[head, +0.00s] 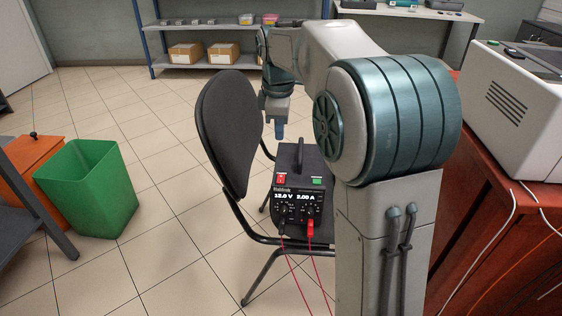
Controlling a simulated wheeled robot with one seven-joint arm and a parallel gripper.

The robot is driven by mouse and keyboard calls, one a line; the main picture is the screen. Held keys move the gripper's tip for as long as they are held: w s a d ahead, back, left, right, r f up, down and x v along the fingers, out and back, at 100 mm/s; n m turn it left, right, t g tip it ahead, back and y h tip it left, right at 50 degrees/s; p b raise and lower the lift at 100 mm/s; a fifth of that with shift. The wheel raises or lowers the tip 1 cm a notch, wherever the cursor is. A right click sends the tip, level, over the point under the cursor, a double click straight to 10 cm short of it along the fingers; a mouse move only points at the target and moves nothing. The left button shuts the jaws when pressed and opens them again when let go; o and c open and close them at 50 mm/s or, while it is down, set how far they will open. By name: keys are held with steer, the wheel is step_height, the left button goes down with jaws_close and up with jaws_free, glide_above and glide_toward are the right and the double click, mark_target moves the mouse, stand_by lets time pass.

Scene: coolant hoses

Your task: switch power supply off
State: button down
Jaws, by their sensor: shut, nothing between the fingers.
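The power supply (310,163) is a dark box with a top handle, standing on the seat of a black chair. Its display (295,196) is lit and reads 12.0 V and 2.00 A. A red switch (281,179) sits at the upper left of its front and a green element (317,181) at the upper right. Black and red plugs with leads are in the lower front. My gripper (279,133) points down, shut and empty, appearing above and behind the red switch in the picture. I cannot tell its exact distance from the box.
The chair's backrest (229,130) rises left of my gripper. A green bin (88,188) and an orange box (30,160) stand at the left. A reddish bench (475,165) with a white machine (510,100) is at the right. Shelves with cardboard boxes are behind; tiled floor is open at centre left.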

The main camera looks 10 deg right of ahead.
mark_target(281, 176)
steer(key=f+b, duration=0.2)
steer(key=f, duration=0.2)
steer(key=w+f+b, duration=0.1)
steer(key=f+b, duration=0.1)
steer(key=f, duration=0.3)
steer(key=f+b, duration=0.2)
steer(key=f, duration=0.2)
steer(key=shift+w+d+f+b, duration=0.3)
steer(key=shift+d+f+b, duration=0.05)
steer(key=shift+f+b, duration=0.05)
